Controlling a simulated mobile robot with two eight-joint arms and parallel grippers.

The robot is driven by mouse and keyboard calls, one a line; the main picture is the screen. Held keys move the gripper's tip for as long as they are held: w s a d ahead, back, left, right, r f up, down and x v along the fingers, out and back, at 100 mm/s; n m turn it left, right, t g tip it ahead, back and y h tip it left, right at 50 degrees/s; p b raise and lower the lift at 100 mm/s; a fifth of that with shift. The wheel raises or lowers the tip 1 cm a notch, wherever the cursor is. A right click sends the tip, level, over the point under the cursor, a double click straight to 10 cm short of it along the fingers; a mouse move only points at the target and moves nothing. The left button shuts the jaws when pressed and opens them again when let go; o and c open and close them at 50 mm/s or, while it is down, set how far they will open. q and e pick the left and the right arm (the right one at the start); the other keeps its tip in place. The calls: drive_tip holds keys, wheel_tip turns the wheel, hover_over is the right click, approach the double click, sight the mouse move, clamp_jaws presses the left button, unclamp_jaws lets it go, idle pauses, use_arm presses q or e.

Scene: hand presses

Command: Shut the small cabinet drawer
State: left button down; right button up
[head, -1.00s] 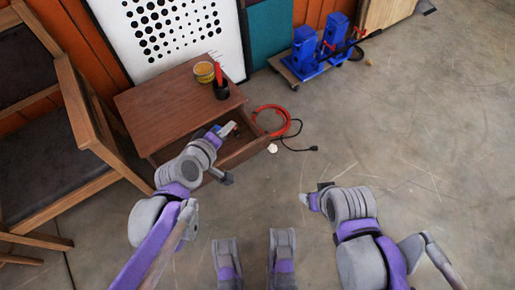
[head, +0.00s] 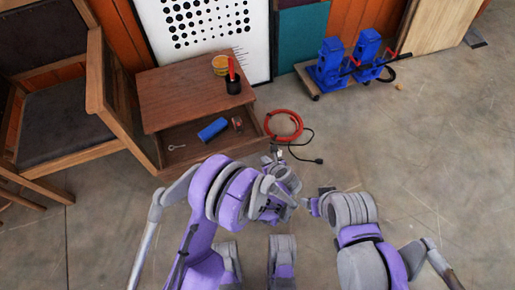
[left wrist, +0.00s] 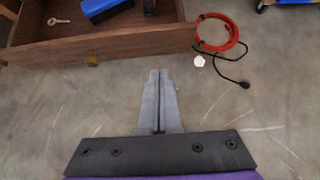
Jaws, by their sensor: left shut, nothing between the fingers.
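The small wooden cabinet (head: 180,92) stands at the upper left of the head view. Its drawer (head: 190,147) is pulled out, with a blue block-like item, a small key-shaped item and a reddish round item inside. My left gripper (head: 277,154) is shut and empty at the drawer's front right. The left wrist view shows its fingertips (left wrist: 158,72) together just in front of the panel, apparently clear of it. My right gripper (head: 313,206) is low over the floor; its jaws are unclear.
A wooden chair (head: 100,90) is close on the left. A red cable coil (head: 284,125) lies right of the drawer. Blue presses (head: 335,65) stand farther back. The right floor is free.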

use_arm(q)
drive_tip(key=b, duration=0.2)
approach(253, 144)
drive_tip(key=shift+x, duration=2.9)
use_arm(e)
drive_tip(key=shift+w+a+f, duration=0.1)
drive_tip(key=shift+w+f, duration=0.05)
drive_tip(key=shift+f, duration=1.1)
